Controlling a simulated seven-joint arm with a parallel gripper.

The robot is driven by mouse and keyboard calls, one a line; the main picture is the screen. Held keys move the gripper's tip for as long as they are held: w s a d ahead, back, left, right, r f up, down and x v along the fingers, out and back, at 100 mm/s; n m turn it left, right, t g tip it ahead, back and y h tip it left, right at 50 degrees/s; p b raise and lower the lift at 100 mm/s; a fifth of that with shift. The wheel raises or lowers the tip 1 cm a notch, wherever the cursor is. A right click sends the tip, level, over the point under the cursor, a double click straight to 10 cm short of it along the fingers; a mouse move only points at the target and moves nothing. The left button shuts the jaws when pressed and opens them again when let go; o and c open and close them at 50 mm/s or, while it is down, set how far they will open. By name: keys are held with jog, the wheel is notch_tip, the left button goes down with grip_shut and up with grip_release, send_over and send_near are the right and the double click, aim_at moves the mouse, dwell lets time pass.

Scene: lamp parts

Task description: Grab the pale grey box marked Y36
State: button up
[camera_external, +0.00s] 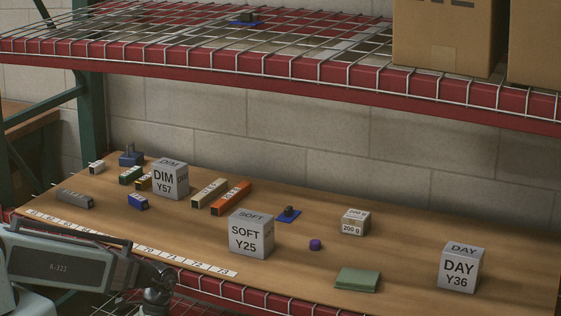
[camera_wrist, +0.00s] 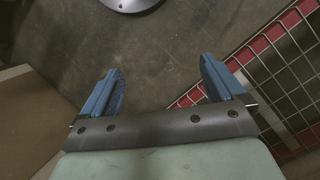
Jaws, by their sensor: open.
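The pale grey box marked DAY Y36 (camera_external: 460,268) stands upright at the right end of the wooden shelf in the external view. Two similar grey boxes stand on the same shelf: SOFT Y25 (camera_external: 250,234) near the middle and DIM Y57 (camera_external: 170,180) further left. My gripper (camera_wrist: 160,85) shows in the wrist view with its two blue fingers wide apart and nothing between them. In the external view my arm is at the lower left, far from the Y36 box, and my fingers are not visible.
A green cloth-like item (camera_external: 358,280), a purple cylinder (camera_external: 315,244) and a small 200 g box (camera_external: 355,222) lie between Y25 and Y36. An orange bar (camera_external: 231,197) lies further left. A wire shelf with a red beam (camera_external: 300,84) hangs above. Red-edged mesh (camera_wrist: 285,70) is at right in the wrist view.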

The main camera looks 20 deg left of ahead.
jog(key=w+d+r+m+t, duration=0.1)
jog(key=w+d+r+m, duration=0.4)
jog(key=d+r, duration=0.45)
notch_tip(320, 180, up, 25)
jog(key=m+t+h, duration=0.3)
jog(key=m+h, duration=0.2)
jog(key=m, duration=0.1)
send_over(462, 247)
jog(key=a, duration=0.3)
jog(key=shift+w+a+r, duration=0.1)
jog(key=shift+a+r, duration=0.05)
jog(key=x, duration=0.7)
jog(key=shift+f, duration=0.4)
jog(key=shift+s+a+x, duration=0.1)
jog(key=shift+s+x, duration=0.05)
jog(key=shift+x, duration=0.8)
jog(key=shift+s+a+x, duration=0.1)
jog(key=shift+s+x, duration=0.05)
jog(key=shift+x, duration=0.85)
jog(key=shift+s+a+x, duration=0.1)
jog(key=shift+s+x, duration=0.05)
jog(key=shift+x, duration=0.8)
jog(key=shift+c, duration=0.4)
